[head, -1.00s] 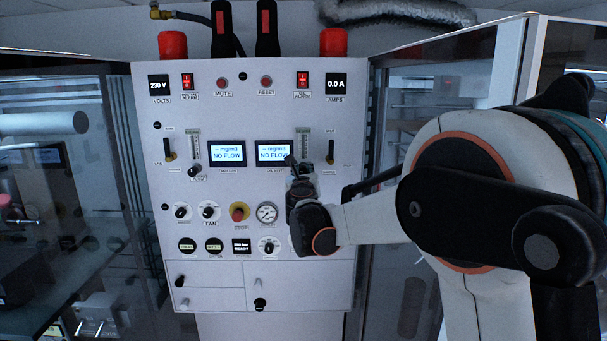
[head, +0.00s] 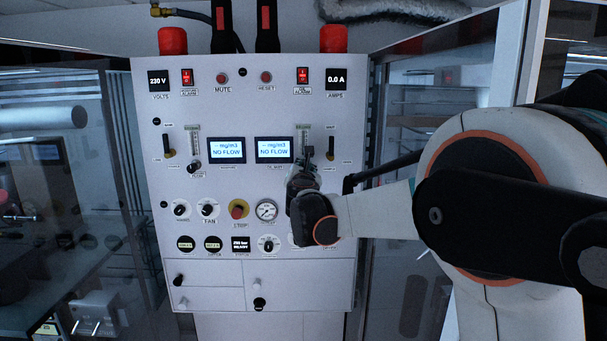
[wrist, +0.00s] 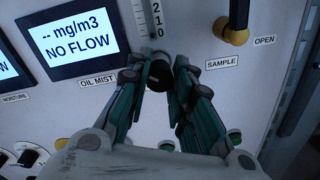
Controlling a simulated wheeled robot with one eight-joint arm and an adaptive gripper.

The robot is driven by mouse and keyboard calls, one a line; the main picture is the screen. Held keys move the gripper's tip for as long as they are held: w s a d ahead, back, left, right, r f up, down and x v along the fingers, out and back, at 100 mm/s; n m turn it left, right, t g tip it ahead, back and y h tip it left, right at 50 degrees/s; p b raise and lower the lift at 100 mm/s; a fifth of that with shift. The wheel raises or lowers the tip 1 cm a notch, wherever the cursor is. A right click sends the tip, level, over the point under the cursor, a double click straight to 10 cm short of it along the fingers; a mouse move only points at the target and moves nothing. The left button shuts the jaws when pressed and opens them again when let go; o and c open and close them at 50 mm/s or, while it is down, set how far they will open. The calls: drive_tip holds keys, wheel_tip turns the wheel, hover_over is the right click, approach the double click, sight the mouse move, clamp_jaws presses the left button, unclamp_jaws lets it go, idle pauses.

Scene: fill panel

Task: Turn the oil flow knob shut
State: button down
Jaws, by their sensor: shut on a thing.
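The oil flow knob (wrist: 160,76) is a small black round knob just below the scale of the oil mist flow meter (wrist: 152,18). In the wrist view my gripper (wrist: 160,68) has one finger on each side of the knob and is shut on it. In the head view my gripper (head: 307,155) is at the foot of the right-hand flow meter (head: 304,138) and hides the knob. The oil mist display (head: 275,150) reads NO FLOW.
A black sample lever with a yellow base (wrist: 234,32) sits close to the right of my gripper. The left flow meter has a similar knob (head: 194,165). Switches and a gauge (head: 267,210) lie below. Glass-sided cabinets flank the panel.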

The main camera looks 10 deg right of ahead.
drive_tip(key=shift+m+b, duration=1.15)
drive_tip(key=shift+m, duration=3.75)
drive_tip(key=c, duration=1.4)
unclamp_jaws()
drive_tip(key=v, duration=1.2)
drive_tip(key=shift+s+r, duration=0.15)
drive_tip(key=shift+d, duration=0.15)
